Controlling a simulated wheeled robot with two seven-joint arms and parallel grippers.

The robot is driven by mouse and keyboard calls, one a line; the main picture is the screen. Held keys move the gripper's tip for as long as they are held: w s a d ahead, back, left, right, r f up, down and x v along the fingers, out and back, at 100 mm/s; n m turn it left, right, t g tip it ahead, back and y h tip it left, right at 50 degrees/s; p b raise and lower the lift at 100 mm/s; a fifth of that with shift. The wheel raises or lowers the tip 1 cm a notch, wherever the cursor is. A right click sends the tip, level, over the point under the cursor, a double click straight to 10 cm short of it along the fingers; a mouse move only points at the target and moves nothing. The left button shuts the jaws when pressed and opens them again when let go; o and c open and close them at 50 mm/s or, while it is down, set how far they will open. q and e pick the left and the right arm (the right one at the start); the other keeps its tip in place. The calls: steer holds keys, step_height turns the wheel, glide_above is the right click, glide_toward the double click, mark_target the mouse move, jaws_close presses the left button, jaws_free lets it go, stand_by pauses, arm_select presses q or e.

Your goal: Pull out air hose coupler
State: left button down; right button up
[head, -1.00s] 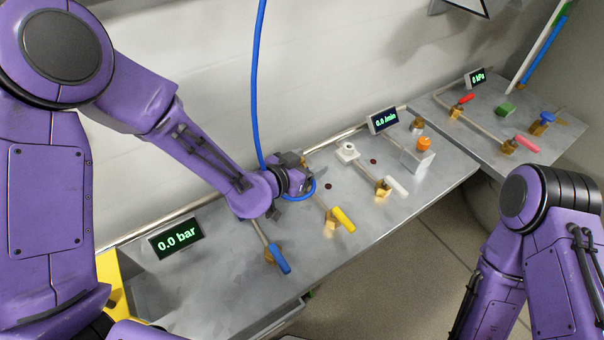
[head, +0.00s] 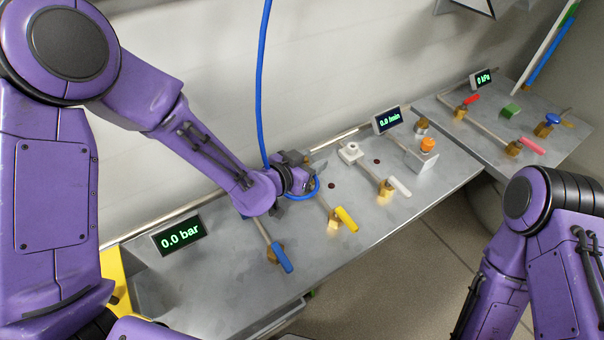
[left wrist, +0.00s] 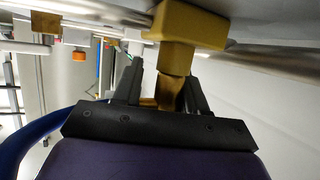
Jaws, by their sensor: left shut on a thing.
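My left gripper (head: 298,172) is at the back of the metal bench, and its own body hides most of what it holds in the head view. In the left wrist view, its dark fingers (left wrist: 165,92) are shut around a brass coupler (left wrist: 172,90). The coupler meets a larger brass block (left wrist: 188,24) on the bench; I see no clear gap between them. A blue air hose (head: 262,85) hangs from above and loops beside the gripper; it also shows in the left wrist view (left wrist: 40,135). My right arm is at the right, its gripper out of view.
Close by are a blue-handled valve (head: 281,257), a yellow-handled valve (head: 346,219) and a white-handled valve (head: 399,186). A display (head: 179,235) reads 0.0 bar. An orange knob (head: 428,145) and a second bench (head: 545,150) with more valves lie to the right.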

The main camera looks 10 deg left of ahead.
arm_select(q)
steer(key=shift+r, duration=0.1)
stand_by(0.8)
steer(key=shift+r+p, duration=0.15)
steer(key=shift+p, duration=0.25)
steer(key=shift+r+p, duration=2.05)
steer(key=shift+r, duration=0.2)
